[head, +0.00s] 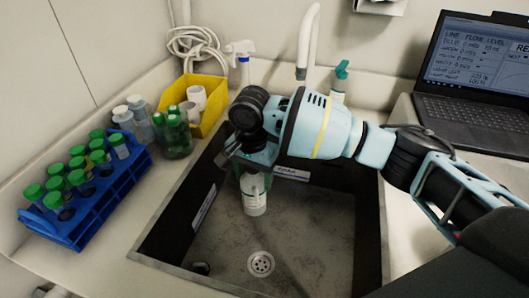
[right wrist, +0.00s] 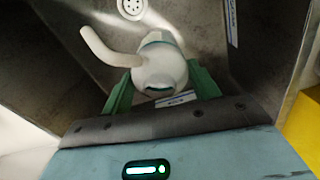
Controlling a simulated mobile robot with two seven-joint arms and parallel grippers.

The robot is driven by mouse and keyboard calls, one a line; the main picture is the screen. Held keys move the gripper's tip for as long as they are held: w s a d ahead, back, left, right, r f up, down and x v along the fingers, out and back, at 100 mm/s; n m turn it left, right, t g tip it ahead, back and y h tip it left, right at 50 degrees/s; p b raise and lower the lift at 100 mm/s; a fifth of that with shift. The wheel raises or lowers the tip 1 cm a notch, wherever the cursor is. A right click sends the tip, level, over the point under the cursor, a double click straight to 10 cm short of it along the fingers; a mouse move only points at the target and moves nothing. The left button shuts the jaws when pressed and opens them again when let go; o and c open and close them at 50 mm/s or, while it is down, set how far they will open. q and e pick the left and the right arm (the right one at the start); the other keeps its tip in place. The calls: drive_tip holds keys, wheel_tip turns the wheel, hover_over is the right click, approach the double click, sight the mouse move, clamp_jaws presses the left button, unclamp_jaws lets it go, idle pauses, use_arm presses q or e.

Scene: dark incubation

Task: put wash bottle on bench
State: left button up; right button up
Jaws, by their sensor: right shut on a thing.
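The white wash bottle (head: 254,203) hangs upright inside the dark sink, below my right gripper (head: 253,172). In the right wrist view the wash bottle (right wrist: 160,68) is seen from its top, with a curved spout to the left. The green fingers of my right gripper (right wrist: 160,88) are shut on it, one on each side. Whether its base touches the sink floor I cannot tell. The pale bench (head: 405,215) runs around the sink. My left gripper is not in view.
The sink (head: 310,262) has a drain and raised walls. Left of it stand a blue rack (head: 100,205) of green-capped tubes, loose bottles and a yellow bin (head: 214,103). A faucet (head: 308,45), spray bottle and teal-topped bottle stand behind. A laptop (head: 470,115) sits at the right.

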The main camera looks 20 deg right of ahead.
drive_tip(key=s+a+r+n, duration=0.1)
drive_tip(key=s+a+n, duration=0.3)
drive_tip(key=s, duration=0.4)
drive_tip(key=s+a+r+n, duration=0.1)
drive_tip(key=s+a+n, duration=0.3)
drive_tip(key=s, duration=0.3)
drive_tip(key=shift+s+r+n, duration=0.15)
drive_tip(key=shift+s+n, duration=0.2)
drive_tip(key=shift+n, duration=0.35)
